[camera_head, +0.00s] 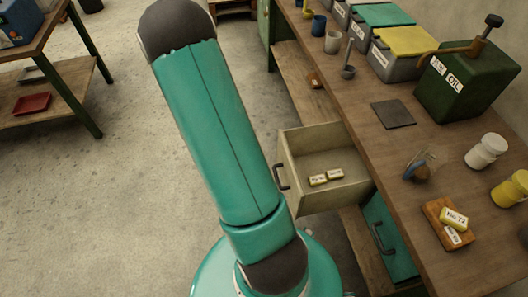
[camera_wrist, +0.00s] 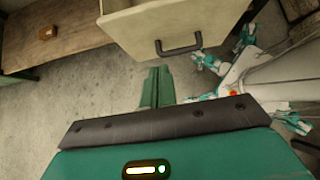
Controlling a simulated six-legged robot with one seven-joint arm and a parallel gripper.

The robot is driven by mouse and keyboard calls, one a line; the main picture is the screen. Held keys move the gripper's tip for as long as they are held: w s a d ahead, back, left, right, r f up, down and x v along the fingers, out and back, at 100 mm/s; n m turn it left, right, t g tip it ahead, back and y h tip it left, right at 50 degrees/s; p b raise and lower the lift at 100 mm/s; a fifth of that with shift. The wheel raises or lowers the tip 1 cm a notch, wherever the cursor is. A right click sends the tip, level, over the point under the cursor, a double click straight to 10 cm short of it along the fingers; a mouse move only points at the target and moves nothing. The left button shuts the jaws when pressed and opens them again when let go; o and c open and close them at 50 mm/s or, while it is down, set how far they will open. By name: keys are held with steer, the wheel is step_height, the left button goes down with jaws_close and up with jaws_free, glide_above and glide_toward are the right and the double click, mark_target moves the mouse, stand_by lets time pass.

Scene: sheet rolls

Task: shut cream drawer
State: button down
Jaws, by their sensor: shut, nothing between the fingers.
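The cream drawer (camera_head: 318,197) stands pulled out from the wooden workbench, with two small labelled yellow blocks (camera_head: 326,177) inside it. Its dark handle (camera_head: 281,177) is on its front face, towards the left. In the wrist view the drawer's front (camera_wrist: 185,25) fills the top middle, with its handle (camera_wrist: 179,47) just right of my gripper. My gripper (camera_wrist: 158,70) is shut and empty, its green fingers pointing at the floor just below the drawer's front edge in the picture. I cannot tell whether they touch it. In the head view my gripper is out of view.
A teal drawer (camera_head: 388,240) with a handle sits below and right of the cream one. The bench top (camera_head: 365,150) carries an oil can (camera_head: 468,83), bins, cups and jars. A lower shelf (camera_head: 305,92) lies beyond the drawer. Open floor (camera_head: 120,190) lies to the left.

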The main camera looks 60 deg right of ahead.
glide_toward(284, 158)
step_height(284, 158, down, 4)
steer(key=s+d, duration=0.2)
steer(key=s, duration=0.1)
steer(key=shift+r, duration=0.2)
steer(key=shift+s+d, duration=0.15)
steer(key=shift+d, duration=0.1)
steer(key=shift+d, duration=0.15)
